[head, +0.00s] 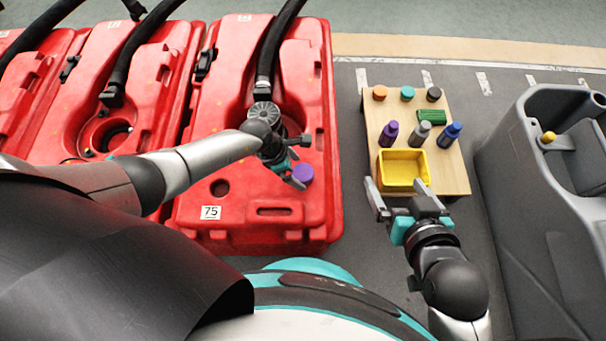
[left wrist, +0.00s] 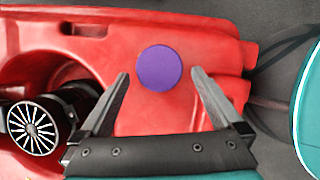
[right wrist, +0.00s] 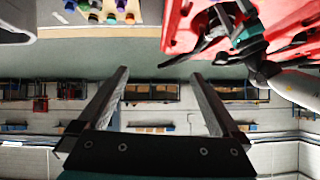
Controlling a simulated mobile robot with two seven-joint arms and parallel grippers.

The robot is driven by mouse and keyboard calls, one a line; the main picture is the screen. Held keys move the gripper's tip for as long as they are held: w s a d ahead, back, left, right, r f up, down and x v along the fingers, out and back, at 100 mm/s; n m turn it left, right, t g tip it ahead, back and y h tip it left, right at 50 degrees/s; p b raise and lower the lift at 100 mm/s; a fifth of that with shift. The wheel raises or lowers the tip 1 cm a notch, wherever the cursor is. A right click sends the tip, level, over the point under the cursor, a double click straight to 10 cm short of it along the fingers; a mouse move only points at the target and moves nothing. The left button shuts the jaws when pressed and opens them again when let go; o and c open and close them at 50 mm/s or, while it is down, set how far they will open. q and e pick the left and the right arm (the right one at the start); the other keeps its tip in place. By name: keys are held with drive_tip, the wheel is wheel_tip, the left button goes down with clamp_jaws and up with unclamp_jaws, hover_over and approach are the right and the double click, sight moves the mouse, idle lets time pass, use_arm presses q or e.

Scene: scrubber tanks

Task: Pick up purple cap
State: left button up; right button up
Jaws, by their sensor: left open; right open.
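The purple cap (head: 302,173) is a round disc on the red tank (head: 262,215) marked 75, near its right edge. In the left wrist view the cap (left wrist: 159,68) shows as a flat purple circle between and beyond the fingertips. My left gripper (head: 294,178) is open and empty, just left of the cap in the head view; whether a finger touches it I cannot tell. My right gripper (head: 398,192) is open and empty in front of the yellow bin on the wooden table. In the right wrist view its fingers (right wrist: 158,85) are apart with nothing between.
The wooden table (head: 455,185) holds a yellow bin (head: 404,170), several bottles, a green block (head: 432,117) and an orange cap (head: 380,93). A black hose connector (left wrist: 40,130) stands left of my left gripper. A grey machine (head: 530,180) is at right.

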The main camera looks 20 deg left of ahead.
use_arm(q)
drive_tip(key=shift+w+d+f+b, duration=0.1)
drive_tip(key=shift+d+f+b, duration=0.1)
drive_tip(key=shift+f+b, duration=0.3)
drive_tip(key=shift+w+d+f, duration=0.1)
drive_tip(key=shift+f, duration=0.15)
use_arm(e)
drive_tip(key=shift+w+a+r+t+y, duration=0.15)
drive_tip(key=shift+a+r+t+y, duration=0.15)
drive_tip(key=shift+a+t, duration=0.3)
drive_tip(key=shift+w+a+r+t+y, duration=0.2)
drive_tip(key=shift+a+t+y, duration=0.1)
drive_tip(key=shift+a+t, duration=0.25)
use_arm(q)
drive_tip(key=c, duration=1.3)
